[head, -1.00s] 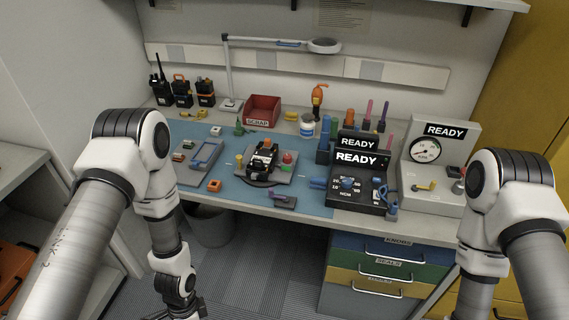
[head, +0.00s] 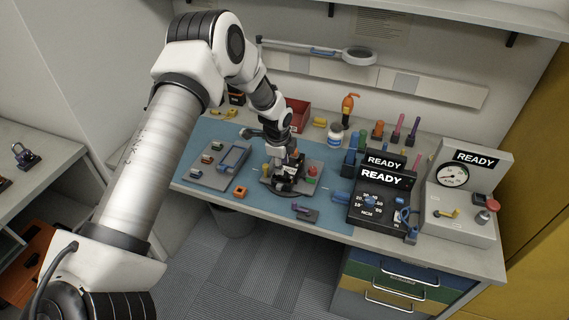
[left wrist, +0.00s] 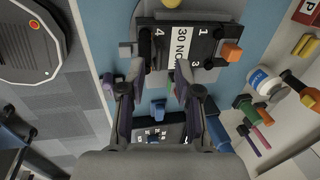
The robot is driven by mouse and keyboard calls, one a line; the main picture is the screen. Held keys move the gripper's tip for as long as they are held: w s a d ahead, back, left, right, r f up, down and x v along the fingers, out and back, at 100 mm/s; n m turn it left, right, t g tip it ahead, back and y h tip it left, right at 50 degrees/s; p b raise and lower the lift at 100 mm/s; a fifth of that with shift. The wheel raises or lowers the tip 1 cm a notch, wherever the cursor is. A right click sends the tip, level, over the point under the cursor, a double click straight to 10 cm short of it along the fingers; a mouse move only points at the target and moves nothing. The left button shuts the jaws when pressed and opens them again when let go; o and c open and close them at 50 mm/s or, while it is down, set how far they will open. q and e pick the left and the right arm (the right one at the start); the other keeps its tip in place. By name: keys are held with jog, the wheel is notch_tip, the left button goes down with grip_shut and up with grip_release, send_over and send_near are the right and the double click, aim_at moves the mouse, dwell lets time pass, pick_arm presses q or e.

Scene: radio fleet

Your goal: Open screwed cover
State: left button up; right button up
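A dark cover-like block with a white "30 N…" label (left wrist: 183,42) and corner numbers 1, 3 and 4 lies in the left wrist view. It appears to be the dark unit (head: 287,184) on the grey fixture (head: 308,186) in the head view, where my arm partly hides it. Dark round spots, perhaps screws, sit near its numbers. My left gripper (head: 284,164) hangs over the fixture. In the left wrist view its two fingers (left wrist: 155,80) are apart, with nothing held between them, near the label block's edge. My right gripper is out of view.
Right of the fixture stand the black torque box reading READY (head: 381,200) and the gauge tester (head: 462,196). A grey parts tray (head: 206,172) lies left on the blue mat (head: 262,205). Upright drivers (head: 396,132) and the lamp (head: 358,56) are behind.

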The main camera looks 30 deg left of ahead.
pick_arm(q)
jog(key=shift+w+a+f, duration=0.1)
jog(key=shift+w+f, duration=0.15)
jog(key=shift+f, duration=0.55)
jog(key=shift+w+f, duration=0.1)
jog(key=shift+f, duration=0.35)
jog(key=shift+s, duration=0.3)
jog(key=shift+w, duration=0.1)
grip_shut()
